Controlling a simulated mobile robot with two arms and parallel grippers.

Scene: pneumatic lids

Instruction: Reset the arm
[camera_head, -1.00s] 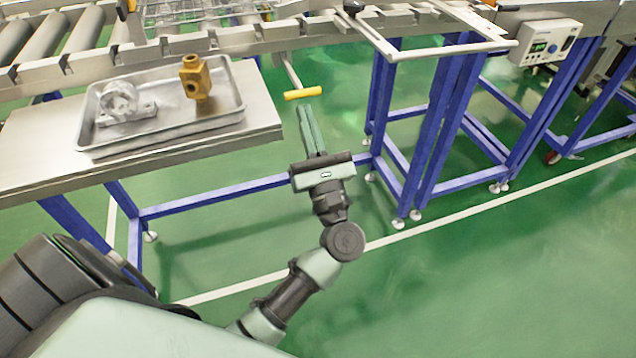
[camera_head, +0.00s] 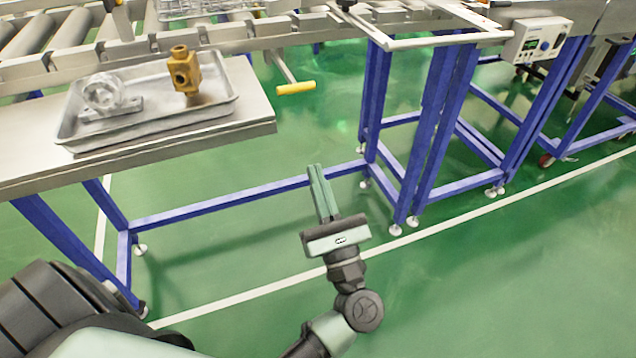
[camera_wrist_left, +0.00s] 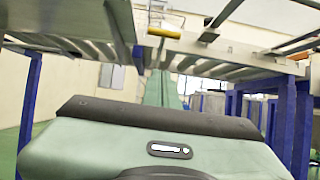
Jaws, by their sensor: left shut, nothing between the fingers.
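My left gripper (camera_head: 315,168) is in the middle of the head view, its two green fingers pressed together with nothing between them. It points up the picture over open green floor. It is apart from the yellow-handled lever (camera_head: 296,87), which hangs from the conveyor frame farther up the picture. In the left wrist view the shut fingers (camera_wrist_left: 162,75) point ahead, and the yellow handle (camera_wrist_left: 164,31) shows above them. My right gripper is in neither view.
A metal side table holds a tray (camera_head: 222,108) with a brass fitting (camera_head: 184,70) and a grey metal bearing block (camera_head: 105,95). Blue frame legs (camera_head: 435,130) stand to the right. A control box (camera_head: 538,42) is mounted at the upper right. The floor around the gripper is clear.

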